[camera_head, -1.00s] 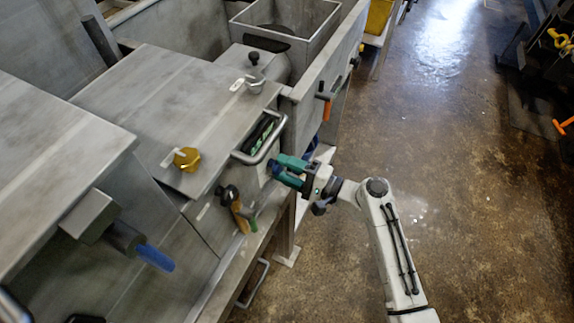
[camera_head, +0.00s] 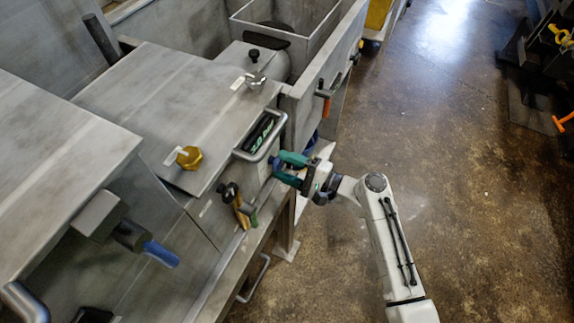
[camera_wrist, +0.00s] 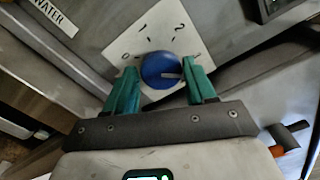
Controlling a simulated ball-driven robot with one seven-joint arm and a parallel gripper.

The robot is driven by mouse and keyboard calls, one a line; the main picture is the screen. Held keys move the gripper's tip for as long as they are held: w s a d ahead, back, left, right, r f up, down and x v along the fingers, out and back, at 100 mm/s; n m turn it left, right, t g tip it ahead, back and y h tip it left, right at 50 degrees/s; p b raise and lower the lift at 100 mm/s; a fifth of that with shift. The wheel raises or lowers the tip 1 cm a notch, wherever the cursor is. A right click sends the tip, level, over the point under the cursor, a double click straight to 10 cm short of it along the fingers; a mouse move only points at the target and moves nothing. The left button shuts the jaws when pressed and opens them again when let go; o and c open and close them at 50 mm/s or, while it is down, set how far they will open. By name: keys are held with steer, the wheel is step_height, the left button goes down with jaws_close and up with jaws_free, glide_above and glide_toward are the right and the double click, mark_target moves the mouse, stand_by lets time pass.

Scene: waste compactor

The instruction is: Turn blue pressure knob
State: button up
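The round blue pressure knob (camera_wrist: 161,71) sits on a pale dial plate (camera_wrist: 128,44) with the marks 1 and 2 visible. Its white pointer line points right in the wrist view. My gripper (camera_wrist: 160,67) has green fingers, one on each side of the knob. The fingers are apart by about the knob's width. A thin gap shows at the left finger, and contact at the right one is unclear. In the head view my gripper (camera_head: 279,166) is at the front panel, below a display (camera_head: 262,134) reading about 2.0 bar. The knob is mostly hidden there.
A metal handle (camera_head: 284,121) curves around the display just above my gripper. A yellow knob (camera_head: 189,157) is on the sloped top. A black-knobbed lever (camera_head: 229,192) and other small handles stick out below left.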

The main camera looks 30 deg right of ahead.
steer(key=o, duration=0.3)
steer(key=b+v, duration=0.2)
steer(key=v, duration=0.8)
steer(key=shift+s+d, duration=0.25)
steer(key=shift+s, duration=0.05)
